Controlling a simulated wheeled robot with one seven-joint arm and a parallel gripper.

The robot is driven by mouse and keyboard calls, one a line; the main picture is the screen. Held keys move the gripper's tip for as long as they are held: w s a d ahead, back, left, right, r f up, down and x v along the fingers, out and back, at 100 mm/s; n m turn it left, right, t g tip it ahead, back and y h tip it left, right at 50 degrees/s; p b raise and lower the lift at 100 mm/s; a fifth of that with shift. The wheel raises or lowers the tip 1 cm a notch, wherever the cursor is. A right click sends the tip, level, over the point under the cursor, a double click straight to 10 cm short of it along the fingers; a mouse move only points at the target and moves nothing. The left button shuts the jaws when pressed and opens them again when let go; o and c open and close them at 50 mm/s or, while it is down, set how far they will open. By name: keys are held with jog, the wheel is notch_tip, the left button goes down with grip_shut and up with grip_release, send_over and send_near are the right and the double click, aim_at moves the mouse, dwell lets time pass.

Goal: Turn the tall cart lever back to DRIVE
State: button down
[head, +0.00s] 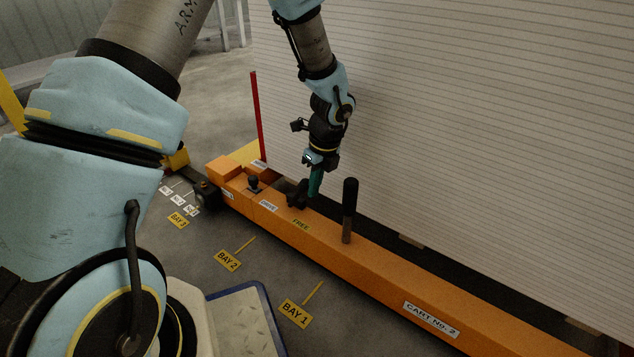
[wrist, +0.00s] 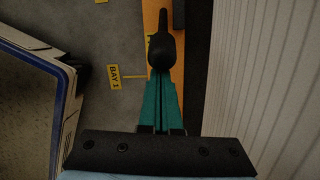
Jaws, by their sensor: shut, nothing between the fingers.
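The tall lever (head: 349,208) is a black-gripped post standing about upright on the orange cart beam (head: 375,262). A black fitting (head: 297,196) sits beside the fingertips. In the wrist view a black knob-ended piece (wrist: 160,48) lies just beyond the fingertips; I cannot tell whether they touch.
A short black knob (head: 254,183) stands farther left on the beam. A white slatted wall (head: 480,150) rises close behind it. A red post (head: 257,115) stands at the far end. Floor signs BAY 1 (head: 295,313) and BAY 2 (head: 227,260) lie on open floor in front.

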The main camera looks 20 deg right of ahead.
aim_at(304, 182)
jog(key=shift+p, duration=0.4)
jog(key=shift+w+a+r+g+p, duration=0.2)
jog(key=shift+w+r+g+p, duration=0.1)
jog(key=shift+p, duration=0.75)
jog(key=w+a+r+g+h+p, duration=0.1)
jog(key=w+p, duration=0.1)
jog(key=p, duration=0.5)
jog(key=shift+a+r+g, duration=0.1)
jog(key=shift+r+g, duration=0.2)
jog(key=shift+r, duration=0.1)
jog(key=p, duration=0.2)
jog(key=w+g+h+p, duration=0.1)
jog(key=p, duration=0.1)
jog(key=shift+w+a+r, duration=0.25)
jog(key=shift+a, duration=0.15)
jog(key=shift+w+a+g+h+p, duration=0.35)
jog(key=shift+w+g+p, duration=0.35)
jog(key=shift+p, duration=0.2)
jog(key=w+a+f+g+h+b, duration=0.1)
jog(key=w+a+g+b, duration=0.2)
jog(key=w, duration=0.4)
jog(key=shift+w+a+h, duration=0.25)
jog(key=shift+a+h, duration=0.1)
jog(key=shift+a, duration=0.25)
